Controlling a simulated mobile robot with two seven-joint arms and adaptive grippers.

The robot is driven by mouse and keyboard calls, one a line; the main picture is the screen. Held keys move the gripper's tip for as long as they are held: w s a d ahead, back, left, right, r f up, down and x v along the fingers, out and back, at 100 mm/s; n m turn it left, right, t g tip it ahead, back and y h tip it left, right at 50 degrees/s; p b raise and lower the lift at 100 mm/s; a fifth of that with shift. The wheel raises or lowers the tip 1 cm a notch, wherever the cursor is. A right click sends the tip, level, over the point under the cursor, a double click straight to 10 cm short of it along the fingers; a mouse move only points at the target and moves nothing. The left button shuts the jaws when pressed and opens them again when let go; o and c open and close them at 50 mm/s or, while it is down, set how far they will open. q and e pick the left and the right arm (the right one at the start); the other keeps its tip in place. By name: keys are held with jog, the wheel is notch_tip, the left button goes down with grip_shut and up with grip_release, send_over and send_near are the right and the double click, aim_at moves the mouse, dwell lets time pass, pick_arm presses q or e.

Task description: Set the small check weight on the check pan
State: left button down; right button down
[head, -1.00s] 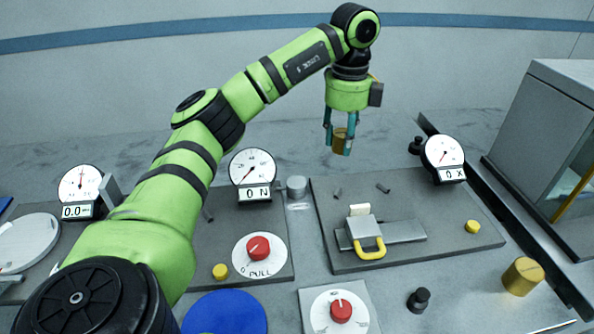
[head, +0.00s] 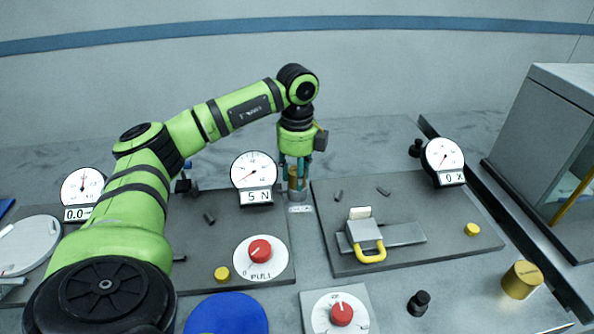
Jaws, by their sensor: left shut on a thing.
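The small check weight, a brass cylinder (head: 294,178), is between the fingers of my left gripper (head: 296,172), which is shut on it. The gripper points down over the small grey check pan (head: 298,196), behind the centre of the bench. The weight appears to be at the pan top, but the fingers partly hide the contact. The dial (head: 254,171) left of the pan shows 5 N. My right gripper is not in view.
A larger brass cylinder (head: 522,279) and a black knob-shaped piece (head: 419,303) stand at the front right. A dark plate (head: 460,205) with a yellow-handled clamp (head: 369,249) lies right of the pan. A blue disc (head: 228,313) is at the front.

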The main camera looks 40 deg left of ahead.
pick_arm(q)
jog(key=c, duration=1)
grip_release()
jog(key=shift+f, duration=0.1)
notch_tip(320, 180, up, 7)
jog(key=shift+d+r+b, duration=0.1)
jog(key=shift+r+b, duration=0.05)
jog(key=shift+b, duration=0.4)
notch_tip(320, 180, up, 5)
jog(key=shift+r+p, duration=0.1)
jog(key=shift+p, duration=0.95)
